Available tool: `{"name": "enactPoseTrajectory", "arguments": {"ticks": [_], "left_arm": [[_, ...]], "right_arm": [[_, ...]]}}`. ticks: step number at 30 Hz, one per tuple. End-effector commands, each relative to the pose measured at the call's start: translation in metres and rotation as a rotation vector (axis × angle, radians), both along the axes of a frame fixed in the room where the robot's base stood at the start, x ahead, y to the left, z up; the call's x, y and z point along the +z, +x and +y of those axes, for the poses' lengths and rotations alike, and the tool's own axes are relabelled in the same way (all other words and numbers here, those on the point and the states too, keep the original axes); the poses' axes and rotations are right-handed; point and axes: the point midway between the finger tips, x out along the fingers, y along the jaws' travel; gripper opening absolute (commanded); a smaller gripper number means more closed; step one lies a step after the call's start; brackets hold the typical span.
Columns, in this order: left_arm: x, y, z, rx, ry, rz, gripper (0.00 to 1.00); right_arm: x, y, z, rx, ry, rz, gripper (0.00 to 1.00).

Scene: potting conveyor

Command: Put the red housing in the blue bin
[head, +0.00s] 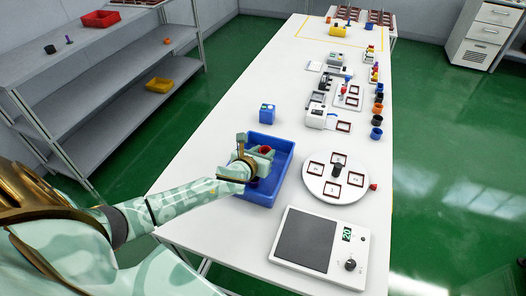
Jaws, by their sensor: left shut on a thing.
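The blue bin (283,168) is an open, shallow tray on the white table, left of the round turntable. My left gripper (262,155) is over the bin, its arm crossing the bin's left side. It is shut on a small red part (265,149), which I take as the red housing. The fingers hide much of the part. I cannot tell whether it touches the bin floor. My right gripper is not in view.
A white turntable (313,182) with several framed pieces stands right of the bin, a small red piece (373,187) at its edge. A scale (305,240) lies in front. A blue box (267,113) stands behind the bin. Several devices and coloured cups line the table further back.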

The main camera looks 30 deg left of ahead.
Motion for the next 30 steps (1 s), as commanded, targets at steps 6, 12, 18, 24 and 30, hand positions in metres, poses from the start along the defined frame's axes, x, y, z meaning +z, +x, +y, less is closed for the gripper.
{"name": "enactPoseTrajectory", "arguments": {"ticks": [6, 12, 18, 24, 30], "left_arm": [[0.000, 0.000, 0.000, 0.000, 0.000, 0.000, 0.56], [0.000, 0.000, 0.000, 0.000, 0.000, 0.000, 0.56], [0.016, 0.000, 0.000, 0.000, -0.001, -0.002, 0.56], [0.032, -0.043, -0.006, -0.003, 0.001, 0.001, 0.56], [0.049, -0.085, -0.011, -0.002, -0.001, 0.001, 0.56]], "right_arm": [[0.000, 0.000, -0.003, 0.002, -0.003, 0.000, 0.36], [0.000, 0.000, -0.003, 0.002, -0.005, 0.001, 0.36], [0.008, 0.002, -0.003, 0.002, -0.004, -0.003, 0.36], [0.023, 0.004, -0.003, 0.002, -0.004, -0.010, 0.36], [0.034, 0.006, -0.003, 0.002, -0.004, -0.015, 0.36]]}}
